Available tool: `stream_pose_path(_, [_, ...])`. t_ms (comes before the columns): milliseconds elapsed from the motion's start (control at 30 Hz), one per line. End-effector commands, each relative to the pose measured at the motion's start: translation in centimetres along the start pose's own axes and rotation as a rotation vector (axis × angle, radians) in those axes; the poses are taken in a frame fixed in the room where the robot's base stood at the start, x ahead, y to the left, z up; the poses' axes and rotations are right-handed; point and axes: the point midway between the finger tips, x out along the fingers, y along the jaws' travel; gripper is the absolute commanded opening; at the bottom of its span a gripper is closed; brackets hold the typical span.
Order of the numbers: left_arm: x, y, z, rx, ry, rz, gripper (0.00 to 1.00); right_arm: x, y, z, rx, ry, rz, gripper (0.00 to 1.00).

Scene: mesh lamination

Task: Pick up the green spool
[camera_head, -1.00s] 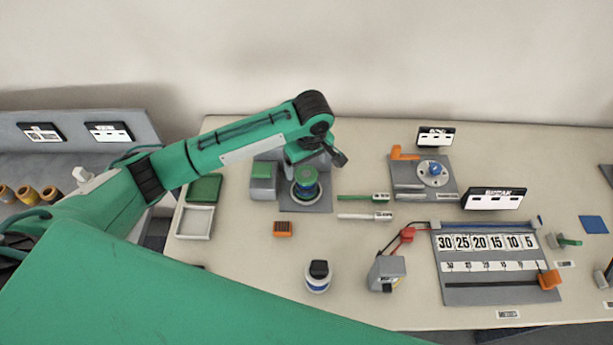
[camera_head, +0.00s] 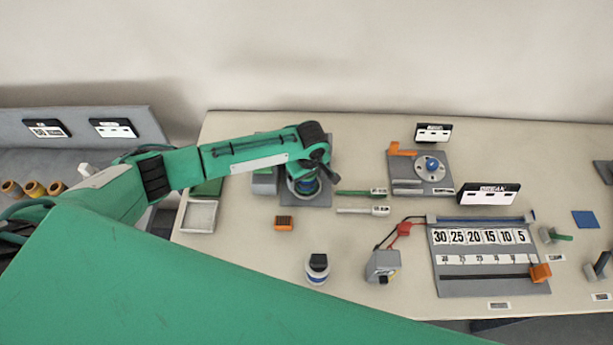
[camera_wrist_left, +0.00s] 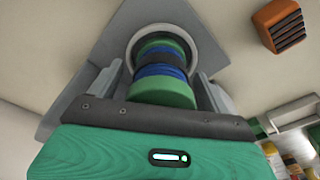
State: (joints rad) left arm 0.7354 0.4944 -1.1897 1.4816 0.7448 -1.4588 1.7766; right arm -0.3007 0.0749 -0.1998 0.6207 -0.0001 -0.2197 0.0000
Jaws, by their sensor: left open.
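The green spool stands upright in a round pale holder on a grey plate. In the wrist view the spool (camera_wrist_left: 165,90) shows green ends and blue and black bands. In the head view the spool (camera_head: 308,187) is mostly hidden under my left gripper (camera_head: 312,180). In the wrist view the left gripper (camera_wrist_left: 163,90) is open, with one grey finger on each side of the spool. I cannot tell whether either finger touches it. My right gripper is not in view.
A small orange block (camera_head: 284,223) lies in front of the grey plate, with a white tray (camera_head: 198,216) to its left. Green and white handled tools (camera_head: 362,210) lie to the right.

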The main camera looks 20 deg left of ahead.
Motion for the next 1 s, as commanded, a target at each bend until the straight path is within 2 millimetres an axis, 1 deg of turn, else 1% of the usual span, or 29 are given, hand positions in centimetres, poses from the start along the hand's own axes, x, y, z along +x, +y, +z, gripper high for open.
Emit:
stream_pose_path(33, [0.0, 0.0, 0.0, 0.000, 0.000, 0.000, 0.81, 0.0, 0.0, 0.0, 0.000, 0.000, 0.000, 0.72])
stream_pose_path(67, [0.0, 0.0, 0.0, 0.000, 0.000, 0.000, 0.79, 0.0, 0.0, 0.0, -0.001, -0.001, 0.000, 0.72])
stream_pose_path(100, [0.0, 0.0, 0.0, 0.000, 0.000, 0.000, 0.71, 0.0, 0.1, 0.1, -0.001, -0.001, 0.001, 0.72])
stream_pose_path(167, [0.0, 0.0, 0.0, 0.000, 0.000, 0.000, 0.59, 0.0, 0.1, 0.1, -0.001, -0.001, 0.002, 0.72])
stream_pose_path(200, [0.0, 0.0, 0.0, 0.000, 0.000, 0.000, 0.51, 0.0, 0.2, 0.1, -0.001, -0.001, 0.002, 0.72])
stream_pose_path(267, [0.0, 0.0, 0.0, 0.000, 0.000, 0.000, 0.39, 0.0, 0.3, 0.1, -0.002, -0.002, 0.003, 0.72])
stream_pose_path(300, [0.0, 0.0, 0.0, 0.000, 0.000, 0.000, 0.31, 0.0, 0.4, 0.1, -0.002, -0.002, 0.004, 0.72])
stream_pose_path(367, [-0.1, 0.0, 0.0, 0.000, 0.000, 0.000, 0.22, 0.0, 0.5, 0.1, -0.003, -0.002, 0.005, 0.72])
stream_pose_path(633, [-0.3, 0.0, -0.1, 0.000, 0.000, 0.001, 0.22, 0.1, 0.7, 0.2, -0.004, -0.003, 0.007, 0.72])
stream_pose_path(767, [-1.2, 0.1, -0.2, 0.000, 0.000, 0.002, 0.22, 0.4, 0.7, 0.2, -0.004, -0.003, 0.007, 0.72])
stream_pose_path(867, [-2.6, 0.1, -0.4, 0.000, 0.001, 0.004, 0.22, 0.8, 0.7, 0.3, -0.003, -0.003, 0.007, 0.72])
stream_pose_path(967, [-5.0, 0.1, -0.6, 0.001, 0.001, 0.006, 0.22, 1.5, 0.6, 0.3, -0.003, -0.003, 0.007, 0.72])
stream_pose_path(1000, [-6.1, 0.1, -0.8, 0.001, 0.001, 0.007, 0.22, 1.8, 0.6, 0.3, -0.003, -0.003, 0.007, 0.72])
